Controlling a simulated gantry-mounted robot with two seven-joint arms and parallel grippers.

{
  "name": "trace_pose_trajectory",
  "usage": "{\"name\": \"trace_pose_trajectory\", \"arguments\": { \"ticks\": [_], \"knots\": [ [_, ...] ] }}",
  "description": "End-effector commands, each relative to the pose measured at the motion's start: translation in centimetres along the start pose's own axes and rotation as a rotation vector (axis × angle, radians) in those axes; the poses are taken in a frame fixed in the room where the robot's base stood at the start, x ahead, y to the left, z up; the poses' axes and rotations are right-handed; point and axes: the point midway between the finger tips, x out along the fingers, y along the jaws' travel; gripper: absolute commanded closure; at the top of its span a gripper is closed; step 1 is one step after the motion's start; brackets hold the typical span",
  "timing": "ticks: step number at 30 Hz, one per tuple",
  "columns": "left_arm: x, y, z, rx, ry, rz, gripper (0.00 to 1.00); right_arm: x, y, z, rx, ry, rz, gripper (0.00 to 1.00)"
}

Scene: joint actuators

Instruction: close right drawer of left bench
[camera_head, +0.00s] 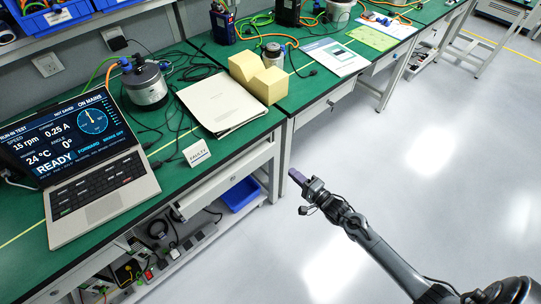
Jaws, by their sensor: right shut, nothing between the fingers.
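The left bench (100,240) has a green top and fills the left of the head view. Its right drawer (228,183) is a pale grey front under the bench's front edge. The drawer front appears to stand out a little from the bench, though how far is hard to tell. My right gripper (296,178) is shut and empty. It is over the aisle, to the right of the drawer's right end, and appears apart from it. My left gripper is out of view.
A laptop (92,185), a motor (145,84), a folder (228,102) and yellow blocks (258,76) stand on the benches. A blue bin (241,194) and several small parts sit on the lower shelf. The grey floor (420,150) at right is clear.

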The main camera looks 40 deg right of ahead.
Motion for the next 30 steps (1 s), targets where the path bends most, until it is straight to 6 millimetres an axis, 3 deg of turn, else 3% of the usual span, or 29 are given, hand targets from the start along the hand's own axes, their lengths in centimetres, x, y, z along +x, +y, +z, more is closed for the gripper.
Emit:
{"name": "trace_pose_trajectory", "arguments": {
  "ticks": [15,21,30],
  "knots": [
    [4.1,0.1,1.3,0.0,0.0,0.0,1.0,9.1,0.4,-0.1,-0.001,0.0,-0.001,1.0],
    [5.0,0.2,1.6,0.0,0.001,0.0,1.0,11.1,0.2,-0.1,-0.002,0.001,0.0,1.0],
    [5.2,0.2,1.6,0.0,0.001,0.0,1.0,12.0,0.1,-0.1,0.0,0.001,0.001,1.0]
  ]
}}
